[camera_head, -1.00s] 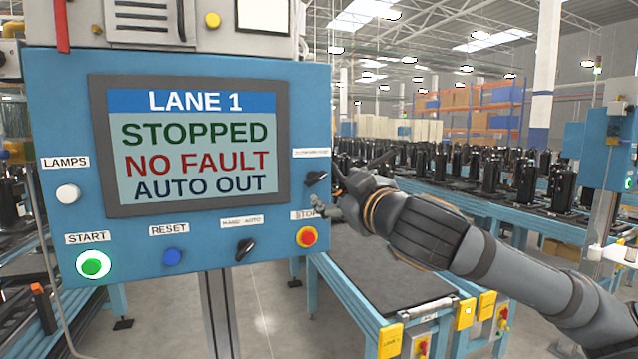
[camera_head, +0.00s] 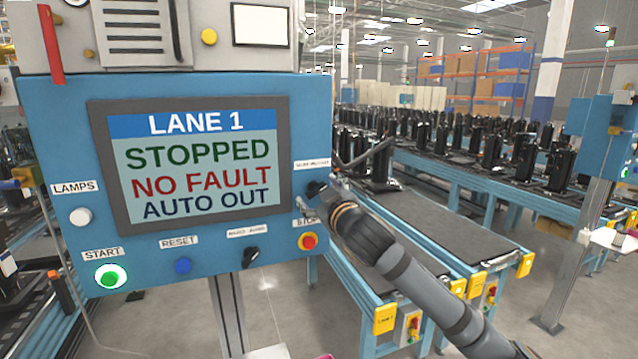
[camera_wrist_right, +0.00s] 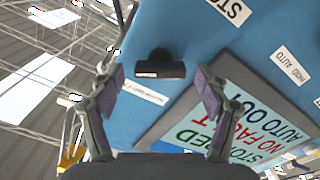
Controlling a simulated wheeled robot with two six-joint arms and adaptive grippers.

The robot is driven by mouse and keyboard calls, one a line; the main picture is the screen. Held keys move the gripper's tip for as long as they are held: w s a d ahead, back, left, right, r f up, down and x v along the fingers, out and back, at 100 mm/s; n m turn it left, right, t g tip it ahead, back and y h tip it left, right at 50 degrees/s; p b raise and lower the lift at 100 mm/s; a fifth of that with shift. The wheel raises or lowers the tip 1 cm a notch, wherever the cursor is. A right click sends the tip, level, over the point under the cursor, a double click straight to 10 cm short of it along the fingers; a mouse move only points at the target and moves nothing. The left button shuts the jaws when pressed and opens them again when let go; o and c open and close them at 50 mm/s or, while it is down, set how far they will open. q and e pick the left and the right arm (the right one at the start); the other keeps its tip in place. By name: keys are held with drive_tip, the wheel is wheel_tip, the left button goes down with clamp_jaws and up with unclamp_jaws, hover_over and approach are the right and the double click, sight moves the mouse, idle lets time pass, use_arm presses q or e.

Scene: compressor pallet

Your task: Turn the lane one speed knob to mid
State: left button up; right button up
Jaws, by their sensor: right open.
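The lane one speed knob (camera_head: 314,188) is a black knob on the right side of the blue control panel, under a small label (camera_head: 312,165). In the right wrist view the knob (camera_wrist_right: 160,66) shows as a short dark bar; I cannot tell which setting it points to. My right gripper (camera_head: 323,190) is at the knob in the head view, partly covering it. In the right wrist view the open fingers of my right gripper (camera_wrist_right: 160,82) stand on either side of the knob, with gaps and no visible contact. My left gripper is not in view.
The screen (camera_head: 195,165) reads LANE 1, STOPPED, NO FAULT, AUTO OUT. A black selector (camera_head: 250,257), blue reset button (camera_head: 183,266) and lit green start button (camera_head: 110,277) line the bottom. A conveyor (camera_head: 430,220) stands behind my right arm.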

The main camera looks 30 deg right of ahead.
drive_tip(key=shift+w, duration=0.1)
drive_tip(key=shift+c, duration=0.5)
drive_tip(key=c, duration=1.1)
drive_tip(key=shift+o, duration=0.2)
drive_tip(key=shift+n, duration=1.1)
drive_tip(key=n, duration=0.3)
drive_tip(key=shift+f+n+p, duration=0.1)
drive_tip(key=shift+n+p, duration=0.2)
drive_tip(key=n, duration=0.6)
drive_tip(key=shift+f, duration=0.1)
